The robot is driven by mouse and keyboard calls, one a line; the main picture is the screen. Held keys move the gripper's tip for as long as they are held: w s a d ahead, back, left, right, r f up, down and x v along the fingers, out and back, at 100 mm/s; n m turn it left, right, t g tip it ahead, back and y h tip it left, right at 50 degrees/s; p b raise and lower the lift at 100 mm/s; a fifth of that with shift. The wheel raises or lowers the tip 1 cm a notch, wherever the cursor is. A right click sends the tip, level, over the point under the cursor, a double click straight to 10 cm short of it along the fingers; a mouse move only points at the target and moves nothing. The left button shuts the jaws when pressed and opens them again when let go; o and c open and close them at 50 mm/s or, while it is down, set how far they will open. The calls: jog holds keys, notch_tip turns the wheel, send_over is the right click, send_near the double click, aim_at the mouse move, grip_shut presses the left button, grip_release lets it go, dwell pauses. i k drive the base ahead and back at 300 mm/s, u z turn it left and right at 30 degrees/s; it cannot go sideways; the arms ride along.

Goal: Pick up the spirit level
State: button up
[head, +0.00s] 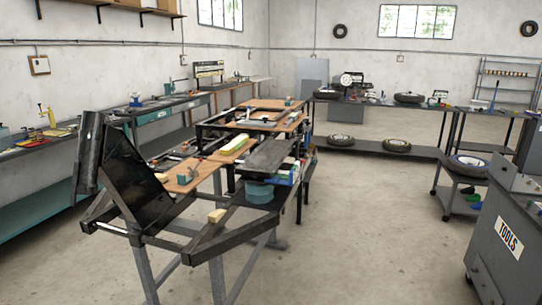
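I cannot make out the spirit level for certain in the head view. A yellow bar-shaped block (233,145) lies on a wooden board on the middle workbench; it is too small to tell what it is. A flat yellow item (56,132) lies on the left wall bench, also too small to identify. My gripper is not in view.
A dark metal frame with an upright seat-like panel (130,180) stands close in front. The left wall bench (40,146) holds several tools. A grey tool cabinet (508,240) stands at the right, near a cart (455,204) bearing a wheel. The floor (370,225) between is clear.

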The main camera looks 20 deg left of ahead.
aim_at(231, 147)
jog(key=u, duration=0.45)
jog(key=i, duration=0.75)
jog(key=u, duration=1.3)
jog(key=i, duration=1.95)
jog(key=u, duration=0.35)
